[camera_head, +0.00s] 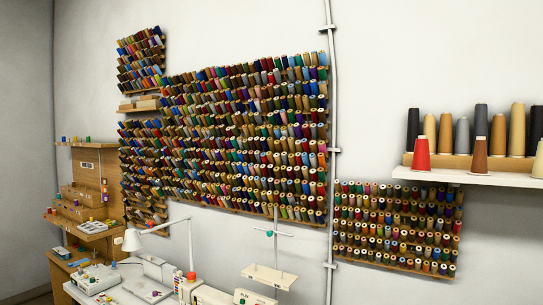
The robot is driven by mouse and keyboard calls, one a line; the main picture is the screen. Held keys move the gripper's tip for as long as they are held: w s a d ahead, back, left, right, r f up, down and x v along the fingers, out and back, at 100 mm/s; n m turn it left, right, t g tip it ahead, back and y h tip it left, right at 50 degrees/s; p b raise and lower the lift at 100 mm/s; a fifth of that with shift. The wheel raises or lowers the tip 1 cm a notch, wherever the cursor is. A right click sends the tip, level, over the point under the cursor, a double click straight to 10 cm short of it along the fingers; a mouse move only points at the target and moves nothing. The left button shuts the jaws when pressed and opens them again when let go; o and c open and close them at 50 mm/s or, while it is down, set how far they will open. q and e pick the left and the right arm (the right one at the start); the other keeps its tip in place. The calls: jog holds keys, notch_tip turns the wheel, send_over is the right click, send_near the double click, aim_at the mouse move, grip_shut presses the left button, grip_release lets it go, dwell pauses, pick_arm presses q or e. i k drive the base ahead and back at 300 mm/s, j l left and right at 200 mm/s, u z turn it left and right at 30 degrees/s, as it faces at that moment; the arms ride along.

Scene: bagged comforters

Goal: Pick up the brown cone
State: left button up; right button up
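A brown cone (480,156) of thread stands upright at the front of the white shelf (440,174) at the right of the head view. A red cone (420,154) stands to its left, and a tan cone (498,136) stands behind it to the right. Neither of my grippers shows in this view, and nothing is touching the brown cone.
More grey, black and tan cones (462,136) stand in a row behind on a raised wooden step. Thread racks (245,135) cover the wall, with a smaller rack (397,228) below the shelf. Sewing machines (210,294) and a white lamp (132,240) stand lower left.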

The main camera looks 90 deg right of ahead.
aim_at(480, 165)
jog(key=z, duration=1.9)
